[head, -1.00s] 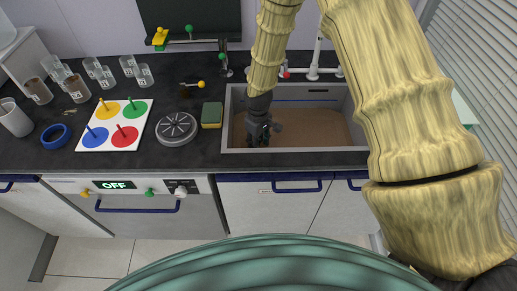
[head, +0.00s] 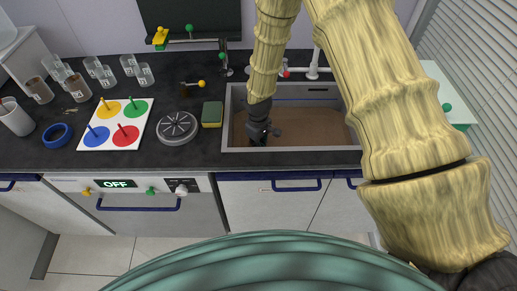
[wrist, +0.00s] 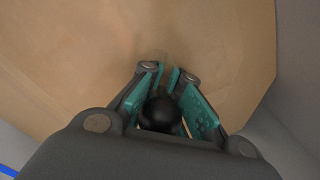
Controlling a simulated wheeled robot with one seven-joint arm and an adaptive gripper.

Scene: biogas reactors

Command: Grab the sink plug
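My gripper (wrist: 166,77) has dark fingers with teal pads. In the wrist view a black ball-shaped knob (wrist: 160,113) sits between the pads, which look close against both its sides; I take it for the sink plug's knob. The rest of the plug is hidden by the gripper and the murky water. In the head view my gripper (head: 257,140) points down into the left part of the sink (head: 226,125), which holds brown water (head: 315,128). The plug cannot be made out there.
A yellow-green sponge (head: 212,114) and a round grey strainer-like disc (head: 177,128) lie left of the sink. Further left are a board with coloured circles (head: 101,142), a blue ring (head: 57,136) and several beakers. A tap (head: 314,70) stands behind the sink.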

